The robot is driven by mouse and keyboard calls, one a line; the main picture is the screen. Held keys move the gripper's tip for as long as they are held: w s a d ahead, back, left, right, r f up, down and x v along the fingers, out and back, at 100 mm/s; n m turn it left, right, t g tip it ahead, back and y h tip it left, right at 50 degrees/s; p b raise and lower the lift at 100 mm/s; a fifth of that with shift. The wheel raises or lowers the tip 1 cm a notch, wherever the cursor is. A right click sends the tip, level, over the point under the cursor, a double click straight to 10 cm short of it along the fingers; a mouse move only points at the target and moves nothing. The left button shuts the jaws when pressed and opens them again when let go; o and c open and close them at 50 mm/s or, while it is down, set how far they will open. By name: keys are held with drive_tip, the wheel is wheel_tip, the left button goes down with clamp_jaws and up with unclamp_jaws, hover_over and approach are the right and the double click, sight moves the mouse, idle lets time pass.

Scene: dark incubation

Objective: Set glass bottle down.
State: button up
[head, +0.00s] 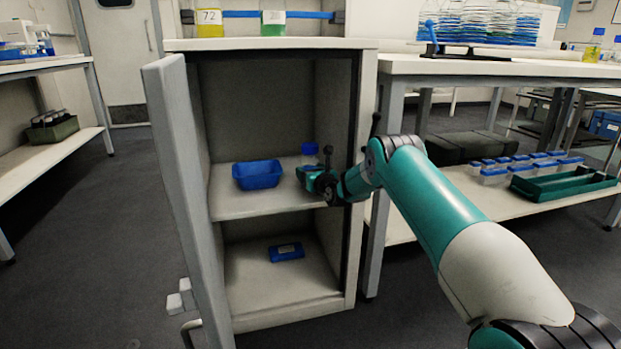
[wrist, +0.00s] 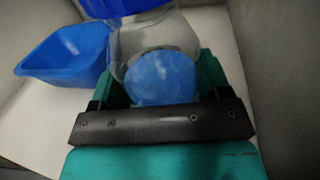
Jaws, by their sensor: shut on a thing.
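The glass bottle (wrist: 152,38) is clear with a blue cap and something blue showing at its lower part. My gripper (wrist: 155,92) is shut on it, with one green finger on each side. In the head view the bottle's blue cap (head: 310,149) shows above my gripper (head: 311,172), inside the open cabinet over the right part of the middle shelf (head: 240,206). The bottle looks about upright. My gripper hides its lower part in the head view, so I cannot tell whether its base touches the shelf.
A blue tray (head: 257,175) stands left of the bottle on the same shelf. The cabinet door (head: 180,170) is open to the left, and the right cabinet wall (head: 360,120) is close to my arm. A blue item (head: 286,252) lies on the lower shelf.

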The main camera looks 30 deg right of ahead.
drive_tip(key=shift+f, duration=0.3)
drive_tip(key=o, duration=1.3)
drive_tip(key=shift+f, duration=0.1)
drive_tip(key=shift+c, duration=0.2)
drive_tip(key=shift+r, duration=0.25)
drive_tip(key=shift+s+a+f+p, duration=0.15)
drive_tip(key=shift+s+p, duration=0.6)
drive_tip(key=shift+s, duration=1.15)
drive_tip(key=shift+s+a+r+p, duration=0.15)
drive_tip(key=shift+s+p, duration=0.6)
drive_tip(key=shift+s, duration=1.1)
drive_tip(key=shift+f, duration=0.1)
